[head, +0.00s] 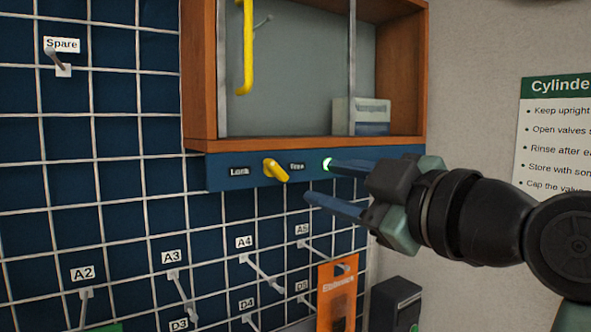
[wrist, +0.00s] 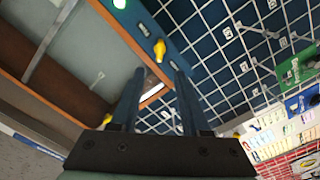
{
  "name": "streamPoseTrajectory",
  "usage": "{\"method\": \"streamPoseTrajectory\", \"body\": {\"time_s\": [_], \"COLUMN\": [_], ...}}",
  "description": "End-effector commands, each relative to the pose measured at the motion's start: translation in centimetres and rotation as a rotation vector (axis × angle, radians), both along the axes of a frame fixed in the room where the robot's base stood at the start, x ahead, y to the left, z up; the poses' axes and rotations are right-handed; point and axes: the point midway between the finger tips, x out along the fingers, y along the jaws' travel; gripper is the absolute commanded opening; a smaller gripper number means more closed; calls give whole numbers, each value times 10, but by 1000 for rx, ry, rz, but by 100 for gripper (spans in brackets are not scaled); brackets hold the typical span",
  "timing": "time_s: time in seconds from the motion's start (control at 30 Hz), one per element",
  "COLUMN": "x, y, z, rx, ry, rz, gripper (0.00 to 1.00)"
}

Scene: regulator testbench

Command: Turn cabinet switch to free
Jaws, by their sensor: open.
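The cabinet switch is a yellow knob (head: 275,170) on a blue strip (head: 222,172) under the wooden cabinet. It sits between the labels "Lock" (head: 240,171) and "Free" (head: 297,166). Its handle slants down to the right in the head view. My gripper (head: 319,180) is open and empty, with its two blue fingers to the right of the knob and apart from it. In the wrist view the knob (wrist: 160,50) shows just beyond the gap between the fingertips (wrist: 159,72). A lit green lamp (head: 327,163) shows by the upper fingertip.
The wooden cabinet (head: 200,80) above has a yellow handle (head: 246,50) and a small box (head: 361,116) inside. Below is a wire grid with labelled hooks and an orange hanging item (head: 338,295). A sign (head: 556,130) is on the right wall.

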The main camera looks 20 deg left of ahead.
Motion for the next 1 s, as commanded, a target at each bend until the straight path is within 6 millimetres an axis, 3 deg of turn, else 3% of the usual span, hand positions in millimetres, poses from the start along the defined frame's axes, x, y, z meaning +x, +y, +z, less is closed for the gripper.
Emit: {"method": "streamPoseTrajectory", "body": {"time_s": [0.3, 0.5, 0.97, 1.0], "x": [41, 60, 68, 68], "y": [54, 77, 88, 88], "z": [5, 4, 0, 0], "rx": [2, 4, 3, 3], "ry": [4, 2, -1, -1], "rz": [2, 0, -1, -1], "gripper": [46, 46, 46, 41]}}
